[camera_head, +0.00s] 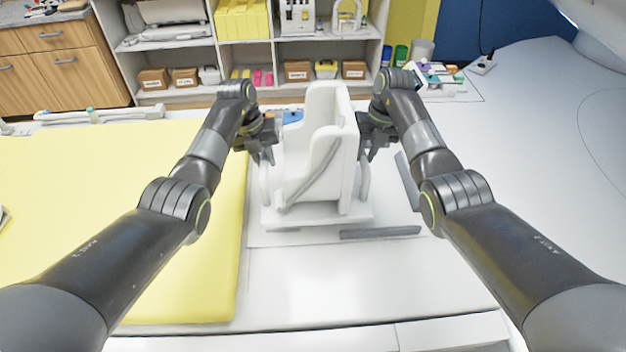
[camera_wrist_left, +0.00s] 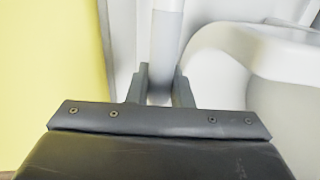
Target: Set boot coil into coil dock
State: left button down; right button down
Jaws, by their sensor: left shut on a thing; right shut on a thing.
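The boot coil (camera_head: 322,150) is a white boot-shaped shell. It stands upright between my two arms in the head view, and its white side shows at the right of the left wrist view (camera_wrist_left: 275,85). My left gripper (camera_head: 264,158) is shut on the upright handle at the coil's left side; the left wrist view shows the fingers around that pale bar (camera_wrist_left: 165,45). My right gripper (camera_head: 368,152) is shut on the handle (camera_head: 364,184) at the coil's right side. The coil dock (camera_head: 292,238) is a pale plate under the coil with grey rails (camera_head: 380,232). I cannot tell whether the coil touches it.
A yellow mat (camera_head: 120,220) lies left of the dock. A white table surface (camera_head: 330,295) is clear in front. Shelves with boxes (camera_head: 298,70) stand behind.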

aim_at(271, 179)
pick_arm(q)
jog(key=shift+w+r, duration=0.15)
jog(key=shift+w, duration=0.45)
pick_arm(e)
jog(key=shift+w+r, duration=0.2)
jog(key=shift+w, duration=0.35)
pick_arm(q)
jog(key=shift+s+r, duration=0.15)
jog(key=shift+s, duration=0.1)
pick_arm(e)
jog(key=shift+s+r, duration=0.15)
jog(key=shift+s, duration=0.1)
